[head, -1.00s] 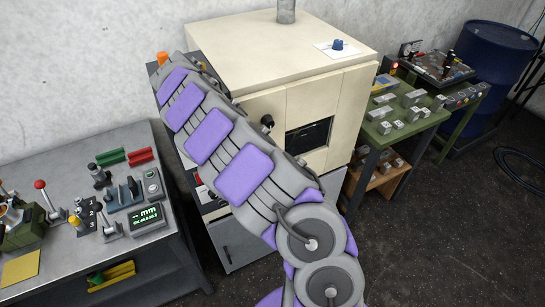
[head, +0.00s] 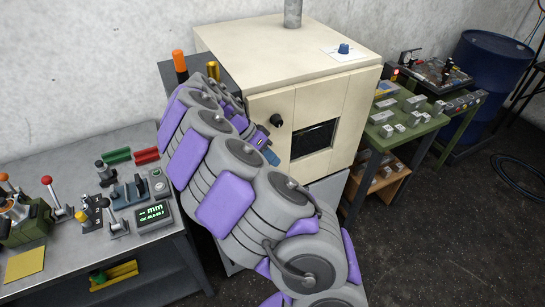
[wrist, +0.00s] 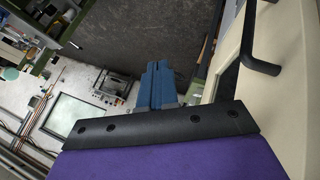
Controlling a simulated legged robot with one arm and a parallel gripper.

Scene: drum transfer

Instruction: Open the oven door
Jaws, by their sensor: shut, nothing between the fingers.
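The cream oven (head: 285,50) stands against the wall, its front facing right and toward me. Its door (head: 345,118) has a dark window (head: 313,138) and looks shut. A black knob-like piece (head: 277,121) sticks out left of the window. In the wrist view a black bar handle (wrist: 249,45) stands out from a cream panel (wrist: 285,95) on the right. My gripper (wrist: 155,72) has blue fingers, shut together and empty. They are left of the handle and lower in the picture, apart from it. In the head view the blue gripper tip (head: 270,156) shows beside the oven front, below the black piece.
A grey bench (head: 75,175) with levers and a gauge box (head: 155,217) is at the left. A green table (head: 405,120) with metal blocks stands right of the oven, with a blue drum (head: 490,75) behind. The dark floor (head: 450,240) at front right is clear.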

